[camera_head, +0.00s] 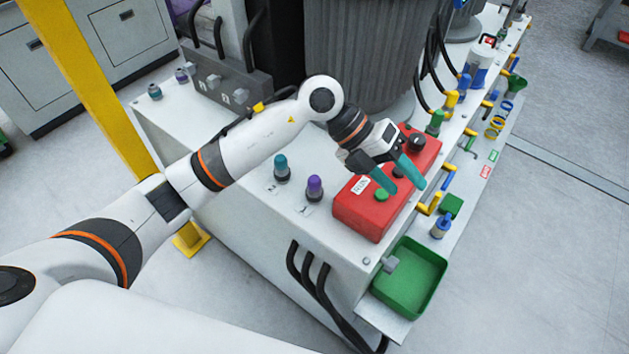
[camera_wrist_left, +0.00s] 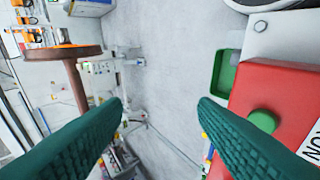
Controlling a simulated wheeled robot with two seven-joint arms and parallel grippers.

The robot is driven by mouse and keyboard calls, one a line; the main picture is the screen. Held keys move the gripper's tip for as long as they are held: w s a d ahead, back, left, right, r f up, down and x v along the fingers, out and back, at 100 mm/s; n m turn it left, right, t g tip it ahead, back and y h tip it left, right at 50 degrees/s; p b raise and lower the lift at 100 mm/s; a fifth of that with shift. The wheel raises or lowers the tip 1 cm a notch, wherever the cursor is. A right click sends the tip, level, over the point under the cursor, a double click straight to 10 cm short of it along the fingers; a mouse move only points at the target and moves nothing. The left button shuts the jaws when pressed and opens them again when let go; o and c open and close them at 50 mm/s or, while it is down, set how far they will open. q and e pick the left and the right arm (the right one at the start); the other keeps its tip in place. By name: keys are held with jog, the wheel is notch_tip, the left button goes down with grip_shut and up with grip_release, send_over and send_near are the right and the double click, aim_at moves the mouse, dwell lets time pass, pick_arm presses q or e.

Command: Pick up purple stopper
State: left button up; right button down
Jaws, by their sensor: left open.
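A purple stopper (camera_head: 314,187) stands upright on the white cabinet top, just left of the red control box. A second, smaller-looking purple-topped stopper (camera_head: 181,76) stands at the far left end of the cabinet. My left gripper (camera_head: 406,187) is open and empty, its two teal fingers over the red box, to the right of the nearer purple stopper. In the left wrist view its fingers (camera_wrist_left: 160,112) are spread apart with nothing between them; no purple stopper shows there. My right gripper is not in view.
The red control box (camera_head: 365,211) has a green button (camera_head: 381,194), also seen in the wrist view (camera_wrist_left: 263,121). A teal-topped stopper (camera_head: 282,168) stands beside the nearer purple one. A green tray (camera_head: 432,262) sits at the front right. A yellow post (camera_head: 93,90) rises at left.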

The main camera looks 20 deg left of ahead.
pick_arm(q)
jog(key=w+a+f+t+y, duration=0.1)
jog(key=w+a+y, duration=0.1)
jog(key=a+y, duration=0.15)
jog(key=w+a+f+y, duration=0.1)
jog(key=w+a+y, duration=0.15)
jog(key=a, duration=0.25)
jog(key=n+y+p, duration=0.2)
jog(key=y, duration=0.2)
send_over(314, 178)
jog(key=f, duration=0.4)
jog(key=shift+w+d+f, duration=0.1)
jog(key=shift+w+d, duration=0.1)
jog(key=shift+d, duration=0.2)
jog(key=f, duration=0.3)
jog(key=f+p, duration=0.1)
jog(key=shift+s+a+f, duration=0.3)
jog(key=shift+a, duration=0.05)
jog(key=shift+f, duration=0.65)
grip_shut()
jog(key=shift+w+r, duration=0.1)
